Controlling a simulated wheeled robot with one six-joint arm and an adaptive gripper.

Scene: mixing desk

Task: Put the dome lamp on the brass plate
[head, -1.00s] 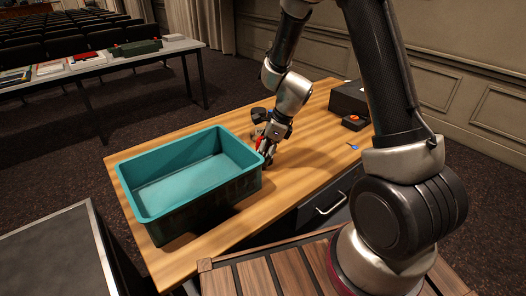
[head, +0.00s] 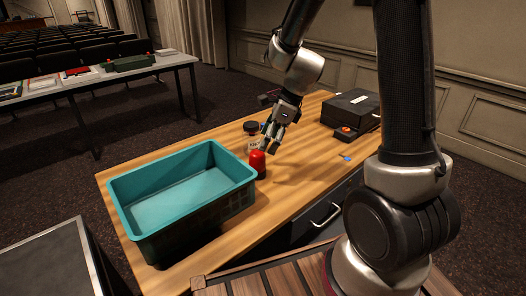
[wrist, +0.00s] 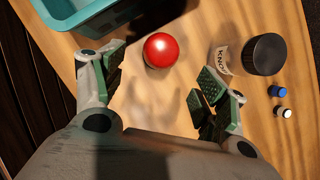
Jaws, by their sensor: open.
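The dome lamp has a round, glossy red top. In the head view the lamp (head: 258,161) stands upright on the wooden desk, close by the right corner of the teal basket. In the wrist view its red top (wrist: 161,50) shows beyond and between my spread fingers. My gripper (head: 270,145) is open and empty, just above and to the right of the lamp, apart from it. The gripper also shows in the wrist view (wrist: 160,88) with a clear gap between its pads. I cannot make out a brass plate in either view.
The teal basket (head: 118,192) fills the desk's left part. A black box (head: 350,105) stands at the back right.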

